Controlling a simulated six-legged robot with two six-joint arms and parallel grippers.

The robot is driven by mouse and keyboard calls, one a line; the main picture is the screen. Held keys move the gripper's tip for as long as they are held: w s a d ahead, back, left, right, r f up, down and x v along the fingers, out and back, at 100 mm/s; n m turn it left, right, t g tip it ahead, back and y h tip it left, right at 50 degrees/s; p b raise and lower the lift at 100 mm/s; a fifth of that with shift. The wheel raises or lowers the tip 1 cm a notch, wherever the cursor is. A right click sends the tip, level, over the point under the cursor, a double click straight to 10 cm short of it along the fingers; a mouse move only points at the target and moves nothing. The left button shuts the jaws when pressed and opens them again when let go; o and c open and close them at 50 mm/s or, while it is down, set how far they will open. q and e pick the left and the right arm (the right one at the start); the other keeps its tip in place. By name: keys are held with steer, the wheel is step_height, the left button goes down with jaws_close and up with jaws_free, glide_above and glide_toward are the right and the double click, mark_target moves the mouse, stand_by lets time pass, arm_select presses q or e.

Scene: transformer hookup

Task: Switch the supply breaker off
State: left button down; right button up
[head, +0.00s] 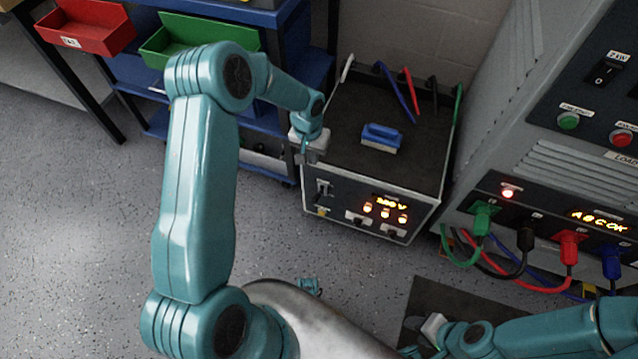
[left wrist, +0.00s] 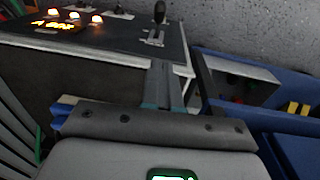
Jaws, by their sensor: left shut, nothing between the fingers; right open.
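The supply box (head: 375,200) stands on the floor in the middle of the head view. Its front panel has a lit display, several lamps and, at the left, a breaker lever (head: 322,188). In the left wrist view the lever's dark knob (left wrist: 160,12) stands out from its slotted plate. The lever's exact setting is too small to tell. My left gripper (head: 305,149) is shut and empty at the box's upper front-left corner, above and apart from the lever. Its fingers show in the left wrist view (left wrist: 163,85). My right gripper (head: 420,330) is open, low in the head view, away from the box.
A blue-handled brush-like object (head: 381,138) lies on the box's top, with coloured leads behind it. A grey load cabinet (head: 490,130) with plugged green, black, red and blue cables stands at right. A blue shelf (head: 270,150) with red and green bins stands behind at left.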

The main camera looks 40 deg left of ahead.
arm_select(q)
steer(key=shift+s, duration=0.1)
steer(key=b, duration=0.3)
glide_above(317, 194)
steer(key=f, duration=1.2)
steer(key=shift+a+f, duration=0.25)
steer(key=shift+a, duration=0.1)
steer(key=shift+s+d+f, duration=0.2)
steer(key=shift+f, duration=0.2)
steer(key=shift+w, duration=0.1)
